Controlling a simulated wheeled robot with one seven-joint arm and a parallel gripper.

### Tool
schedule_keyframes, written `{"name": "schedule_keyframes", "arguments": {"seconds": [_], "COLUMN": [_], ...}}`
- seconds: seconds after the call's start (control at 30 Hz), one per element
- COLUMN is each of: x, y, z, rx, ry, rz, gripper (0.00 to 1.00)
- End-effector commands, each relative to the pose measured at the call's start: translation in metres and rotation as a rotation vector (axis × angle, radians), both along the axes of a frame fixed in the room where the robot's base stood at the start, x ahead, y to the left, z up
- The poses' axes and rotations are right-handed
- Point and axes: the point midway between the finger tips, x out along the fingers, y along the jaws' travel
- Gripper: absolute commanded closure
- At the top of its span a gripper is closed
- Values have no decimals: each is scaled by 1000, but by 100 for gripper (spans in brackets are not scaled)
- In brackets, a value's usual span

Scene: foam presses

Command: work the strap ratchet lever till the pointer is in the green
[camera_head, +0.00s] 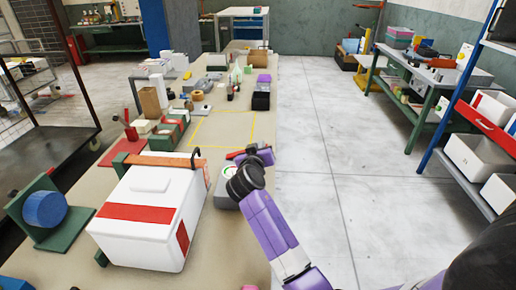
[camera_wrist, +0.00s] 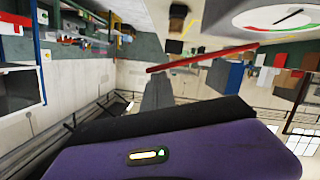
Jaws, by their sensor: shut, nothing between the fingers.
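The strap ratchet's red lever (camera_wrist: 200,59) runs across the upper middle of the wrist view, just past my gripper (camera_wrist: 163,76). My gripper is shut and empty; I cannot tell whether it touches the lever. The round white gauge (camera_wrist: 285,18) is cut off at the top right of the wrist view, with a dark pointer slanting across it. In the head view the gauge (camera_head: 228,169) is partly hidden behind my arm. An orange strap (camera_head: 165,161) lies over a white box with red bands (camera_head: 140,240).
A green stand with a blue roll (camera_head: 44,209) is left of the box. A green fixture (camera_head: 168,132) and a red plate (camera_head: 120,152) lie beyond it. A yellow outlined area (camera_head: 222,128) of the table is clear. Several small objects crowd the far end.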

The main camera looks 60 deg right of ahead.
Motion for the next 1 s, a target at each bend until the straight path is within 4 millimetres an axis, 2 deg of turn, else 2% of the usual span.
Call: {"name": "schedule_keyframes", "arguments": {"seconds": [0.03, 0.4, 0.47, 0.87, 1.0], "x": [-3, -14, -14, -14, -13], "y": [-1, -5, -5, -5, -7], "z": [-12, -42, -36, -37, -29], "rx": [13, 104, 107, 107, 106], "ry": [-30, -251, -256, -251, -251], "rz": [0, 1, 2, 0, 0], "gripper": [100, 100, 100, 100, 100]}}
